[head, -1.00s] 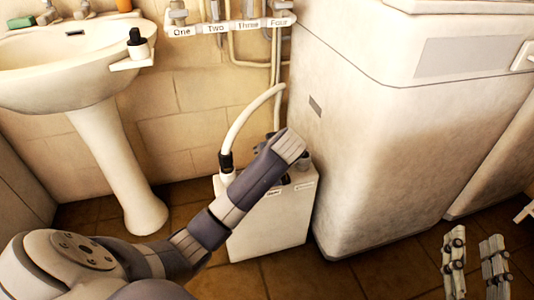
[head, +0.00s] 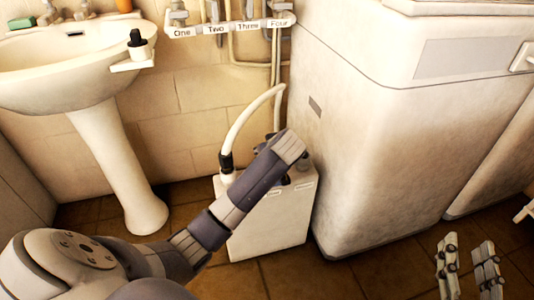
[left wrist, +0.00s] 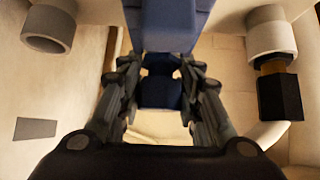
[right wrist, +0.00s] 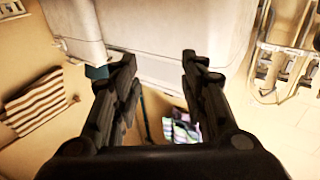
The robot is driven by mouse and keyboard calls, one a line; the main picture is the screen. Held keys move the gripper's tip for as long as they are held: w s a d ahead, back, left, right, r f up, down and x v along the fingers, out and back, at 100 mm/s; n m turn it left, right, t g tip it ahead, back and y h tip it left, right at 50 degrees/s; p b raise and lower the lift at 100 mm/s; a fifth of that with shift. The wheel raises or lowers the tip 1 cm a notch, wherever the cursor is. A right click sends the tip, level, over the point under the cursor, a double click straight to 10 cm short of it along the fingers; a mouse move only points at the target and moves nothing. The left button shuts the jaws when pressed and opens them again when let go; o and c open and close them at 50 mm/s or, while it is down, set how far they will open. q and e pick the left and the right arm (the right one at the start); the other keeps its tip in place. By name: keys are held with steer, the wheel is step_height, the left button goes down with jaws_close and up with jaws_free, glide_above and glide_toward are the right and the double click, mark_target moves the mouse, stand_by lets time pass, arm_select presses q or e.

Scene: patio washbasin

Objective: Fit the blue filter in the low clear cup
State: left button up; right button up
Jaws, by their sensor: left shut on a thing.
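In the left wrist view my left gripper (left wrist: 158,75) is shut on the blue filter (left wrist: 166,25), which reaches out beyond the fingertips to the top of the picture. In the head view that gripper is mostly hidden behind my own forearm, over the white box on the floor. I cannot pick out the low clear cup with certainty; a small greyish round thing (head: 303,164) shows on top of the box beside my arm. My right gripper (head: 468,268) is low at the right of the head view. Its fingers are apart and empty in the right wrist view (right wrist: 160,62).
The white box (head: 270,226) has a pale hose (head: 240,122) with a black connector at its left. A large white appliance (head: 390,140) stands close on the right. The washbasin (head: 70,60) and its pedestal are at left. Labelled taps hang on the wall behind.

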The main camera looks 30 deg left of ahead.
arm_select(q)
steer(key=shift+f+p, duration=0.15)
steer(key=shift+p, duration=0.15)
arm_select(e)
steer(key=shift+s+d+f+g+h, duration=0.1)
steer(key=shift+d+f+g+h, duration=0.1)
steer(key=shift+f+g, duration=0.45)
steer(key=shift+s+d+f+g+h, duration=0.1)
steer(key=shift+f+g+h, duration=0.15)
steer(key=shift+f, duration=0.8)
steer(key=shift+w+r, duration=0.1)
steer(key=shift+r, duration=0.05)
steer(key=shift+f, duration=0.3)
arm_select(q)
steer(key=shift+r+p, duration=0.55)
steer(key=shift+p, duration=0.1)
steer(key=shift+r+p, duration=0.35)
steer(key=shift+p, duration=0.15)
arm_select(e)
steer(key=s+d+f+g+h, duration=0.1)
steer(key=s+f+g, duration=0.3)
steer(key=f, duration=0.5)
steer(key=shift+s+d+g+h, duration=0.35)
steer(key=shift+s+d+g, duration=0.05)
steer(key=shift+d+g, duration=0.45)
steer(key=shift+s+f, duration=0.1)
steer(key=shift+s+f+g, duration=0.15)
steer(key=shift+g, duration=0.1)
stand_by(0.6)
